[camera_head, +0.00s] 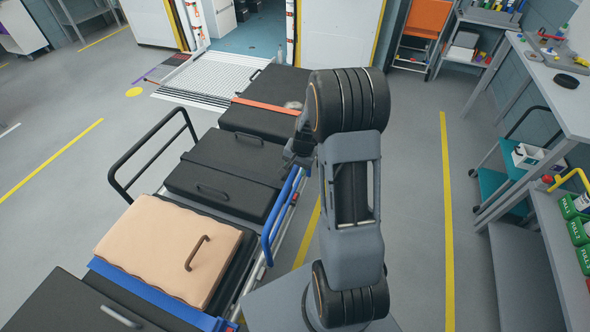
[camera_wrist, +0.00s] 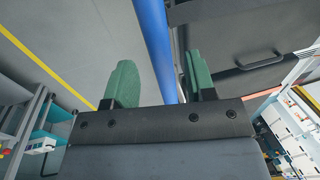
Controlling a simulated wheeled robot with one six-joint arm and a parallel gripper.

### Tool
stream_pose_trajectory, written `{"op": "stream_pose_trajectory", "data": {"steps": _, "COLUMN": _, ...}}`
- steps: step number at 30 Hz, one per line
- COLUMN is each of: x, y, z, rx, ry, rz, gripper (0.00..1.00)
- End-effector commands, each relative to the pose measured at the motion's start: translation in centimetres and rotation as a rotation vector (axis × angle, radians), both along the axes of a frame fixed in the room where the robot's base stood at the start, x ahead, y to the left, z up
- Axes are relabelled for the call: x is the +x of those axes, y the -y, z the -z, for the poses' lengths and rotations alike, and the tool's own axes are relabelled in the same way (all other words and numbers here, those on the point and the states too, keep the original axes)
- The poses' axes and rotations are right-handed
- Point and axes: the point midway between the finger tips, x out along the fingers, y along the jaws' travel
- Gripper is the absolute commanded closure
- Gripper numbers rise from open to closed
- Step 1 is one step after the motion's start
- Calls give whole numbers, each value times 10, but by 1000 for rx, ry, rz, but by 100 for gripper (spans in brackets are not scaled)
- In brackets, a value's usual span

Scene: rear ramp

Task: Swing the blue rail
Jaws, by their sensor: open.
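The blue rail (camera_head: 270,228) runs along the right side of the stretcher in the head view, raised above its edge. The stretcher (camera_head: 220,195) has black cushions and a tan pad. My gripper (camera_head: 296,152) is at the rail's upper end, partly hidden by my arm. In the wrist view, my gripper (camera_wrist: 162,80) is open, its green fingers apart. The blue rail (camera_wrist: 155,45) passes between them, closer to the right finger. Whether it touches that finger I cannot tell. The rail's lower part is hidden behind the gripper body.
A black rail (camera_head: 150,150) stands on the stretcher's left side. An orange strap (camera_head: 265,106) crosses its far cushion. A metal ramp (camera_head: 208,76) leads to the open vehicle behind. Shelves and a workbench (camera_head: 540,85) line the right. Floor between is clear, with yellow lines.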

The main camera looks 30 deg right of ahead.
Motion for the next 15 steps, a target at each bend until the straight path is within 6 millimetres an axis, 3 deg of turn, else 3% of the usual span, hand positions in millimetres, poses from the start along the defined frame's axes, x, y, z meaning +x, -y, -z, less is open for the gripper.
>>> {"op": "stream_pose_trajectory", "data": {"steps": 6, "x": 2, "y": -3, "z": 18, "rx": 1, "ry": -1, "rz": 1, "gripper": 50}}
{"op": "stream_pose_trajectory", "data": {"steps": 15, "x": 3, "y": -3, "z": 22, "rx": 0, "ry": 0, "rz": 0, "gripper": 50}}
